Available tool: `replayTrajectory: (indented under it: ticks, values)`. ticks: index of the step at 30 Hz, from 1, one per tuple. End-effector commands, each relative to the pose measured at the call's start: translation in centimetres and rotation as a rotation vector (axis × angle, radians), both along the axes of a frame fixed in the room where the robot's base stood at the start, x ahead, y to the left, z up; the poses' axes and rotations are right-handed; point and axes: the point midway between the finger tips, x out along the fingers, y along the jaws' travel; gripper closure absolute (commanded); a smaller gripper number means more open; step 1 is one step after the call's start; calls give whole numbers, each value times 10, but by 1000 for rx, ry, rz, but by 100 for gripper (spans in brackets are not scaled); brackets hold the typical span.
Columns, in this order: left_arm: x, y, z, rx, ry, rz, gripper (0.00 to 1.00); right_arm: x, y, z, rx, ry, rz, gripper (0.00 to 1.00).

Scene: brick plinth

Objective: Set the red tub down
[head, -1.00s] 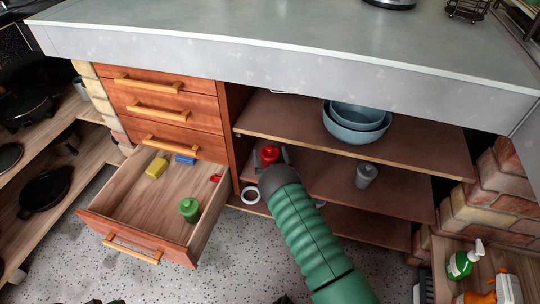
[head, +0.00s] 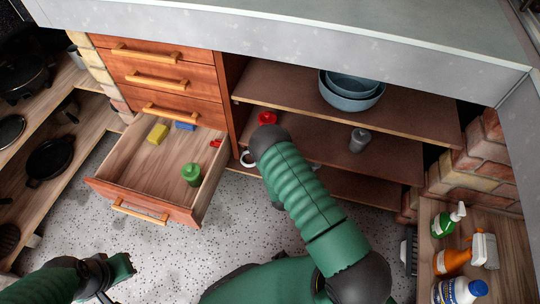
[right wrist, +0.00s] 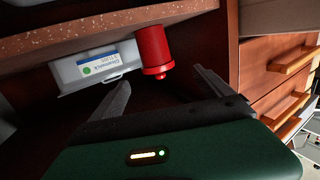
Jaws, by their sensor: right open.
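The red tub (head: 267,117) stands on the middle shelf of the open cupboard, near the drawer side. In the right wrist view, which is upside down, the red tub (right wrist: 152,48) has its knob pointing down the picture. My right gripper (right wrist: 162,78) is open, with its two fingers spread and the tub just beyond their tips, apart from them. In the head view my right wrist hides these fingers. My left gripper (head: 105,275) is low at the left over the floor, away from the tub; its jaw state is unclear.
A white labelled box (right wrist: 97,64) is beside the tub. Grey-blue bowls (head: 352,90) are on the shelf above, and a grey shaker (head: 359,141) stands to the right. An open drawer (head: 150,178) juts out at the left, holding a green jar (head: 191,174) and sponges.

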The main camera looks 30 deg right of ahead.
Motion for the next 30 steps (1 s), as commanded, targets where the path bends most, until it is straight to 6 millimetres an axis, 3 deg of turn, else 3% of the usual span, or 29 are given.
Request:
replayTrajectory:
  ticks: [3, 5, 7, 11, 15, 18, 21, 30]
  values:
    - [0, 0, 0, 0, 0, 0, 100, 27, 18, 32, 106, 155, 18, 10]
    - [0, 0, 0, 0, 0, 0, 100, 29, 37, 49, 171, 279, 47, 10]
    - [0, 0, -1, 0, 0, 0, 100, 17, 64, 69, 233, 435, 94, 10]
    - [0, 0, -1, 0, 0, 0, 100, -45, 117, 108, 298, 733, 210, 10]
    - [0, 0, -1, 0, 0, 0, 100, -142, 154, 141, 292, 1028, 318, 10]
    - [0, 0, -1, 0, 0, 0, 100, -195, 163, 153, 271, 1168, 358, 10]
    - [0, 0, -1, 0, 0, 0, 100, -221, 165, 158, 259, 1238, 373, 10]
    - [0, 0, -1, 0, 0, 0, 100, -226, 165, 158, 259, 1252, 374, 10]
